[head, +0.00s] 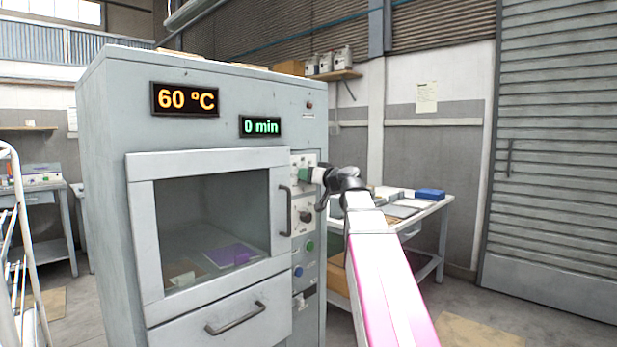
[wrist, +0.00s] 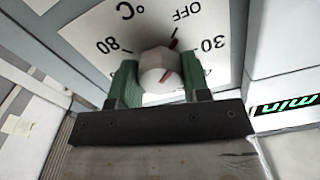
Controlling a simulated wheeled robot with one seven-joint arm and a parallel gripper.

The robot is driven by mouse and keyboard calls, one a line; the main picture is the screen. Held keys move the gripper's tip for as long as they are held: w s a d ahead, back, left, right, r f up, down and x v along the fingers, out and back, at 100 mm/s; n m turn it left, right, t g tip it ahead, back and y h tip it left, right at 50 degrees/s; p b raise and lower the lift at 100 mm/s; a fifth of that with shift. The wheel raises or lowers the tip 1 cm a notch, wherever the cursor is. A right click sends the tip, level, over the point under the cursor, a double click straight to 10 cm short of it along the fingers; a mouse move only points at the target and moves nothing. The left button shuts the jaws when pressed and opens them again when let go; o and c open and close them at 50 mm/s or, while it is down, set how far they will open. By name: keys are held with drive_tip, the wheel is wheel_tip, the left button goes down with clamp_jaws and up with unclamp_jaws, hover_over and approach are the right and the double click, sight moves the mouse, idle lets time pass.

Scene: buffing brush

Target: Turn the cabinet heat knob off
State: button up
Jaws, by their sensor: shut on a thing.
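The heat knob (wrist: 160,68) is a pale round knob with a red mark, on a white dial plate (wrist: 215,14) marked OFF, 30, 80 and °C. A red line by the knob points up and right, toward OFF. My gripper (wrist: 158,80) has its green fingers on both sides of the knob and is shut on it. In the head view my gripper (head: 308,174) reaches the upper control panel of the grey cabinet (head: 115,130) and hides the knob. The cabinet's orange display (head: 185,99) reads 60 °C.
A green display (head: 260,127) reads 0 min. Below my gripper are a dark lower knob (head: 305,216), a green button (head: 309,246) and a blue button (head: 298,271). The door handle (head: 286,210) sticks out just left. A workbench (head: 435,208) stands behind right.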

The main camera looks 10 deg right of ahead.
drive_tip(key=shift+f+n, duration=0.1)
drive_tip(key=shift+n, duration=0.5)
drive_tip(key=o, duration=0.9)
drive_tip(key=v, duration=1.1)
drive_tip(key=shift+a, duration=0.1)
